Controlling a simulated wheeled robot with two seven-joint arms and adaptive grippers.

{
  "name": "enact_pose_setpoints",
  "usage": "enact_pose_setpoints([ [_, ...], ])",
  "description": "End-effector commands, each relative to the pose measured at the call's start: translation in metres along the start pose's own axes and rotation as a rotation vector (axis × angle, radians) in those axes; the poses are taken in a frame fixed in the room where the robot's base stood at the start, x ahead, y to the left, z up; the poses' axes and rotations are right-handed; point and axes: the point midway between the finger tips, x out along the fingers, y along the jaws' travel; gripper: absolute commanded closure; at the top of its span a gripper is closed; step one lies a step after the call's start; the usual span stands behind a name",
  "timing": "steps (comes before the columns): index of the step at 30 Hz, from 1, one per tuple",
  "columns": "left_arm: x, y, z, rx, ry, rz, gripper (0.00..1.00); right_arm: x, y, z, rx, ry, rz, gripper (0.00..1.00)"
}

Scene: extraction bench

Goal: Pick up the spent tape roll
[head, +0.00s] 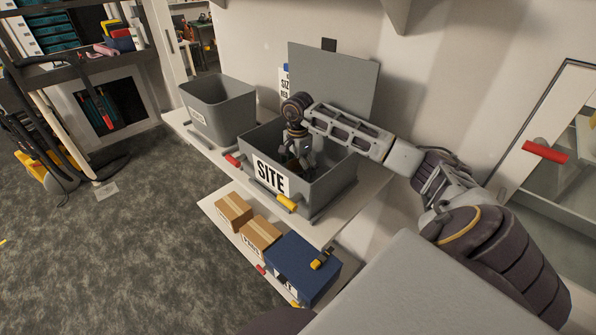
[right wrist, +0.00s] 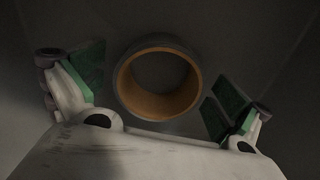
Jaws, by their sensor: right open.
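The spent tape roll (right wrist: 160,108) shows in the right wrist view as a dark ring with a tan cardboard core. It lies at the bottom of a grey box. My right gripper (head: 302,160) reaches down into the grey open box marked SITE (head: 318,190). In the right wrist view its green-padded fingers (right wrist: 158,92) are spread apart, one on each side of the roll, with nothing held. I cannot tell whether they touch the roll. In the head view the roll is hidden by the box and gripper. My left gripper is not in view.
The SITE box's raised grey lid (head: 335,78) stands behind it. A grey bin (head: 222,112) stands to its left on the white shelf (head: 378,190). Cardboard boxes (head: 260,234) and a blue box (head: 301,268) sit on a lower shelf. Box walls surround my right gripper.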

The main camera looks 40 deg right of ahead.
Motion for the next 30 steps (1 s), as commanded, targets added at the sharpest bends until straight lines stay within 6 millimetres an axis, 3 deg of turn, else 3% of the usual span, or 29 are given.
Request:
enact_pose_setpoints([
  [5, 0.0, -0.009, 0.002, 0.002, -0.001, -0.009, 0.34, 0.0, 0.0, 0.0, 0.0, 0.0, 0.0, 0.01],
  [15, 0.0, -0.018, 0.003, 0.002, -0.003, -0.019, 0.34, 0.0, 0.0, 0.0, 0.0, 0.0, 0.0, 0.43],
  [30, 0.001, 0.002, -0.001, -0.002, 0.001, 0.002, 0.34, -0.008, 0.0, 0.0, 0.0, 0.001, -0.001, 0.43],
])
